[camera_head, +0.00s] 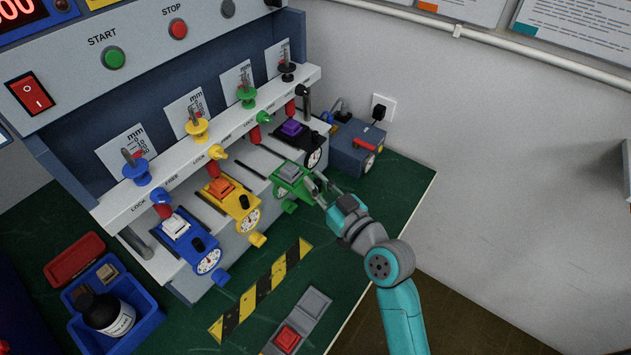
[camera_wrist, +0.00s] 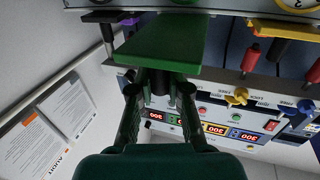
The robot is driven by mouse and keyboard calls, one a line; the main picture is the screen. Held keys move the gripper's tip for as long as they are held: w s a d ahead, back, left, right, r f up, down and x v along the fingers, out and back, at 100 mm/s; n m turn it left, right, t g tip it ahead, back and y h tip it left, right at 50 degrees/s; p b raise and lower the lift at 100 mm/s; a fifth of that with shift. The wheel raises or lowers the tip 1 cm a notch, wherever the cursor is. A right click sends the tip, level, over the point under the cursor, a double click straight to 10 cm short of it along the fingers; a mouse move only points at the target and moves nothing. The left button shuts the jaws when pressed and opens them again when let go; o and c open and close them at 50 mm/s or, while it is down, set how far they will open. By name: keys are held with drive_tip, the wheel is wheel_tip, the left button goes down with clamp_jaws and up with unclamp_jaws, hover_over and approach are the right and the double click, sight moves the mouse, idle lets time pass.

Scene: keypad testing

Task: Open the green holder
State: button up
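The green holder (camera_head: 291,177) is the third station from the left in the row, with a grey pad on top and a dial at its front. In the head view my gripper (camera_head: 318,187) is at its front right side, with its fingers apart. In the wrist view the gripper (camera_wrist: 158,100) is open, and a green plate (camera_wrist: 155,52) fills the upper middle just beyond the fingertips. A short dark post shows between the fingers below the plate. I cannot tell whether the fingers touch the holder.
The yellow holder (camera_head: 231,206) and blue holder (camera_head: 185,243) stand to the left. The black holder (camera_head: 303,137) with a purple pad is behind, near a grey-blue box (camera_head: 352,150). A striped strip (camera_head: 262,290) lies in front.

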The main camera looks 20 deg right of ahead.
drive_tip(key=o, duration=0.4)
drive_tip(key=v, duration=1.2)
idle(0.3)
drive_tip(key=s+f+m+g+h, duration=0.2)
drive_tip(key=s+f+m+h, duration=0.25)
drive_tip(key=s+f, duration=0.75)
drive_tip(key=shift+n+g+h, duration=0.25)
drive_tip(key=shift+n+g, duration=0.05)
drive_tip(key=shift+n, duration=0.35)
drive_tip(key=v, duration=1.1)
drive_tip(key=a+f+v, duration=0.1)
drive_tip(key=v, duration=0.5)
drive_tip(key=shift+s, duration=0.45)
